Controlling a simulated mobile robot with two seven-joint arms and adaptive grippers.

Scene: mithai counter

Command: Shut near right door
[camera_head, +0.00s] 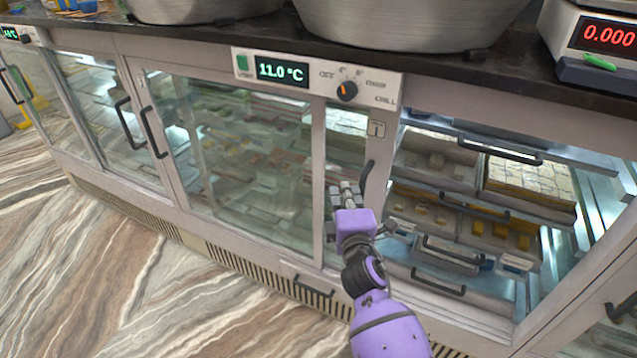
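The near counter has a glass door (346,130) at its middle, with a dark upright handle (367,176) on its right-hand frame. To the right of this frame the bay is open, and trays inside show with no glass visible in front. My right gripper (347,196), on a purple arm, is in front of the glass, just left of and below the handle. I cannot tell whether it touches the handle, or whether its fingers are apart. The arm hides the lower part of the door frame. My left gripper is not in view.
Inside the open bay are pull-out trays of sweets (520,190) with dark handles. A control panel (315,76) reads 11.0 °C above the doors. Large metal bowls (400,22) and a scale (595,45) stand on the dark counter top. The marbled floor (110,270) at left is clear.

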